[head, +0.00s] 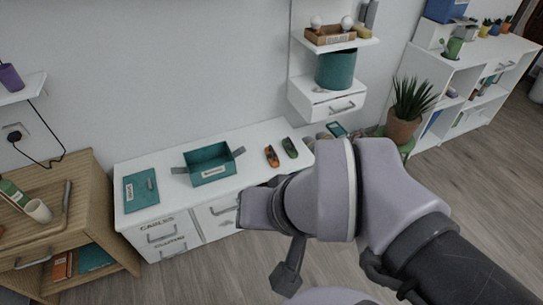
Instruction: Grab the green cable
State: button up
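A small green bundle (289,147), which looks like the green cable, lies on the white desk (240,176) near its right end. A similar orange bundle (271,156) lies just left of it, apart from it. My arm fills the lower right of the head view, in front of the desk's right end. A dark, finger-like part of my gripper (288,268) hangs below the wrist, well below the green bundle in the picture. Both fingertips cannot be made out, so its opening is unclear. The green bundle is not hidden by my arm.
A teal open box (209,171) and a teal mat (141,191) with a small grey item sit left on the desk. A white wall shelf (329,100) with a drawer hangs behind. A wooden cabinet (92,214) stands left; a potted plant (403,128) stands right.

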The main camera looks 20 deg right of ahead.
aim_at(287, 144)
jog(key=i+l+z, duration=0.2)
jog(key=i+l, duration=0.15)
jog(key=i, duration=0.2)
jog(key=i+l+z, duration=0.2)
jog(key=i, duration=0.4)
jog(key=i+l+z, duration=0.2)
jog(key=i, duration=0.35)
